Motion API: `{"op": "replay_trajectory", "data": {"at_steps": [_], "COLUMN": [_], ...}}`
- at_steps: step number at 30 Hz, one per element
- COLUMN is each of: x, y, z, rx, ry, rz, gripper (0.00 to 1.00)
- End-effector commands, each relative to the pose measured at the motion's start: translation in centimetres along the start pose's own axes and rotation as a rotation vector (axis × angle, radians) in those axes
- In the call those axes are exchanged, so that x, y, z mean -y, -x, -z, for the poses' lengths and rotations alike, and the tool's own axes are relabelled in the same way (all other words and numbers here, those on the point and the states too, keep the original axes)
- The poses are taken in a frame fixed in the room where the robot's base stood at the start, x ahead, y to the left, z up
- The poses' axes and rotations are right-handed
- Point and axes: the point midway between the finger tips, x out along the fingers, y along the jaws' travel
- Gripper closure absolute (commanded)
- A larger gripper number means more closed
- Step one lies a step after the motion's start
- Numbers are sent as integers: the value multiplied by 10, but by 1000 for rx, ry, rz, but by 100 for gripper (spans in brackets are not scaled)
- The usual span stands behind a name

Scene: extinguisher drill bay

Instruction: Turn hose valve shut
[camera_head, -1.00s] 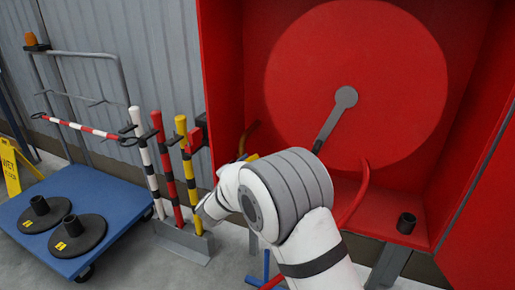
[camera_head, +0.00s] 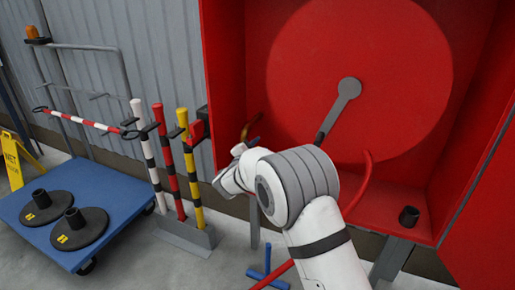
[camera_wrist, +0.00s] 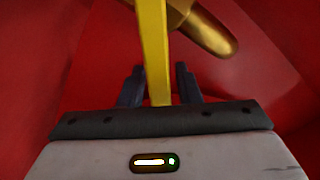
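The hose valve's yellow lever (camera_wrist: 153,45) runs down the middle of the wrist view, between the two fingers of my gripper (camera_wrist: 160,86). The dark fingers stand apart, one on each side of the lever, with a narrow gap visible on the right; contact on the left is hard to judge. The brass valve body (camera_wrist: 205,28) is behind the lever at upper right. In the head view a brass pipe piece (camera_head: 251,127) shows at the left of the red cabinet (camera_head: 222,60). There my arm hides the lever and my fingertips.
A red hose reel (camera_head: 350,60) with a grey arm fills the cabinet. A black cup-like part (camera_head: 409,216) stands on the cabinet floor at right. Striped posts (camera_head: 190,165) stand close to the left of my arm. A blue trolley (camera_head: 110,210) with black bases is farther left.

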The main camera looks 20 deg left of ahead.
Motion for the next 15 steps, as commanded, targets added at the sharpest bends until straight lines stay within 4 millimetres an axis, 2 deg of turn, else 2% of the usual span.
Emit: {"op": "replay_trajectory", "data": {"at_steps": [2,10,15], "x": [0,0,0], "y": [0,0,1], "z": [0,0,0], "rx": [0,1,1], "ry": [0,0,0], "rz": [0,1,1], "gripper": [77,99,100]}}
